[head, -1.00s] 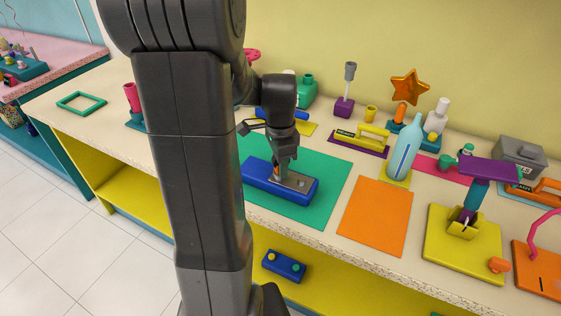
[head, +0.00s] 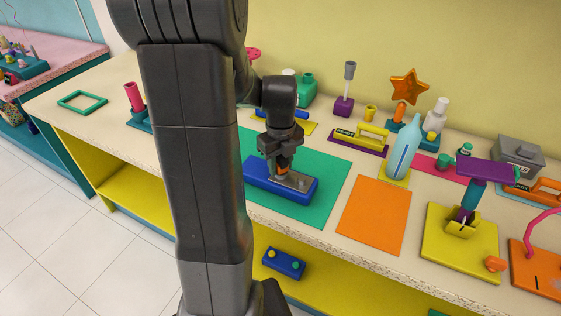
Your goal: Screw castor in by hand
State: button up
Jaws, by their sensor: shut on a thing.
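A blue block (head: 264,189) lies on the green mat (head: 322,172), with a grey metal plate (head: 296,181) on its top. My gripper (head: 282,167) points straight down over the left part of the plate. It is shut on a small part with some orange showing between the fingertips, which I take to be the castor (head: 282,171). The fingers hide most of it. I cannot tell how deep it sits in the block.
An orange mat (head: 375,217) lies bare to the right. Behind stand a yellow-handled tool (head: 362,136) on a purple base and a light-blue bottle (head: 403,150). A yellow stand with a purple top (head: 487,171) is further right. A blue box (head: 284,263) sits on the lower shelf.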

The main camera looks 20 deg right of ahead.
jog(key=m, duration=0.5)
jog(key=shift+r, duration=0.1)
jog(key=o, duration=2)
jog(key=shift+c, duration=0.2)
jog(key=shift+p, duration=0.3)
jog(key=shift+r+p, duration=3.45)
jog(key=shift+r, duration=1)
jog(key=shift+f, duration=0.1)
